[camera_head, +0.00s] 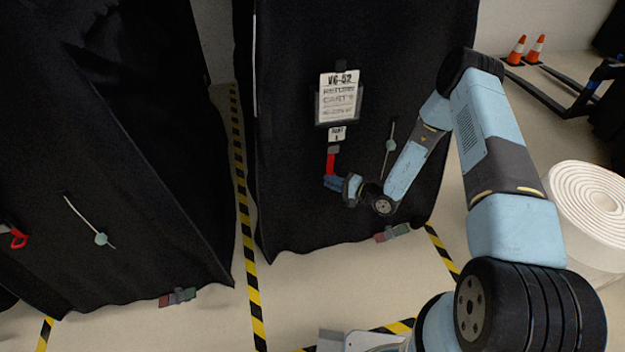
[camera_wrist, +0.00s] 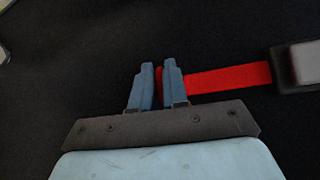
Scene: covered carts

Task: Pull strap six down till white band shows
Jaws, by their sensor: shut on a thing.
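The red strap (camera_head: 331,163) hangs on the front of the black covered cart, below a small white tag (camera_head: 337,133) whose print is too small to read surely. My gripper (camera_head: 328,182) is at the strap's lower end. In the wrist view, my gripper (camera_wrist: 158,72) has its two blue fingers close together on the end of the red strap (camera_wrist: 230,78). The strap runs right to a dark buckle (camera_wrist: 298,65) with a grey face. No white band shows on the visible part of the strap.
A sign reading VG-52 (camera_head: 339,98) hangs above the tag. A pale cord with a round toggle (camera_head: 390,145) is right of the strap. Another black covered cart (camera_head: 120,190) stands left, with a red handle-like piece (camera_head: 17,238). A white roll (camera_head: 590,205) and cones (camera_head: 534,48) are right.

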